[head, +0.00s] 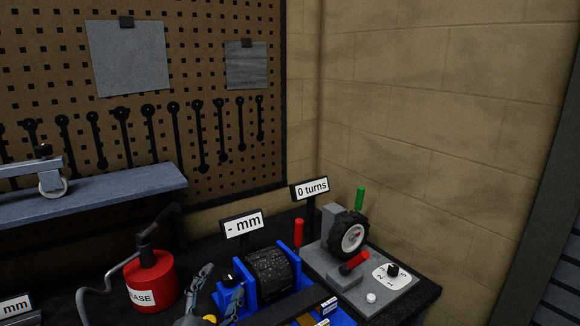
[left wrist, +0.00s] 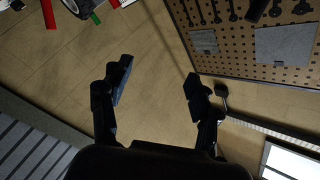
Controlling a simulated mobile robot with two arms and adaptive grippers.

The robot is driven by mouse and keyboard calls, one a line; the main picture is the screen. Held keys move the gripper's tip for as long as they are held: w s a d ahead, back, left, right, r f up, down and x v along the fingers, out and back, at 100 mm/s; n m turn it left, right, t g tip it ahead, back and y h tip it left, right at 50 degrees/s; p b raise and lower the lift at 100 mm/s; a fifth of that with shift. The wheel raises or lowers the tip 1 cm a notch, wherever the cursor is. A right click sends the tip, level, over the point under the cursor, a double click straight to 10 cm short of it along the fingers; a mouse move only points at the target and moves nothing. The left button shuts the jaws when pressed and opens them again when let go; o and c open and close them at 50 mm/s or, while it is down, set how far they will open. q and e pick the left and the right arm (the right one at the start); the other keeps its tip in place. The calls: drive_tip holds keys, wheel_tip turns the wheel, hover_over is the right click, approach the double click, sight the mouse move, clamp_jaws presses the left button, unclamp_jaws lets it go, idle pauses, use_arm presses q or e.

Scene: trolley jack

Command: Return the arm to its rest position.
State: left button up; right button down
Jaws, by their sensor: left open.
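My left gripper (left wrist: 158,85) shows in the left wrist view, with two dark fingers spread wide apart. It is open, with nothing between the fingers. The tan wall lies behind it. In this view the room appears upside down, with the pegboard at upper right and a wheel at upper left. My right gripper is in neither view.
The dark bench holds a red grease can (head: 152,283), a blue fixture with a black roller (head: 272,272), and a grey panel (head: 385,296) with a black wheel (head: 347,233). Sign cards stand behind.

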use_arm(q)
drive_tip(key=s+a+f+n+g+y, duration=0.25)
drive_tip(key=s+f+g, duration=0.2)
drive_tip(key=f, duration=0.35)
drive_tip(key=s+a+f+n+g+y, duration=0.2)
drive_tip(key=s+a+f+n+g, duration=0.15)
drive_tip(key=s+f, duration=0.4)
drive_tip(key=s+a+f+n+g, duration=0.1)
drive_tip(key=s+f+n+g, duration=0.1)
drive_tip(key=s+f+g, duration=0.5)
drive_tip(key=s+f+n+g, duration=0.1)
drive_tip(key=s+f, duration=0.3)
drive_tip(key=s, duration=0.6)
wheel_tip(320, 180, down, 30)
drive_tip(key=b, duration=0.5)
drive_tip(key=s+a+f+g+b, duration=0.1)
drive_tip(key=s+f+b, duration=0.1)
drive_tip(key=s+f, duration=0.7)
drive_tip(key=s+a+f+g+b, duration=0.1)
drive_tip(key=s+a+f+b, duration=0.1)
drive_tip(key=s+f, duration=0.6)
wheel_tip(320, 180, down, 5)
drive_tip(key=shift+s+f+h+b, duration=0.2)
drive_tip(key=shift+s+h+b, duration=0.2)
drive_tip(key=shift+b, duration=0.1)
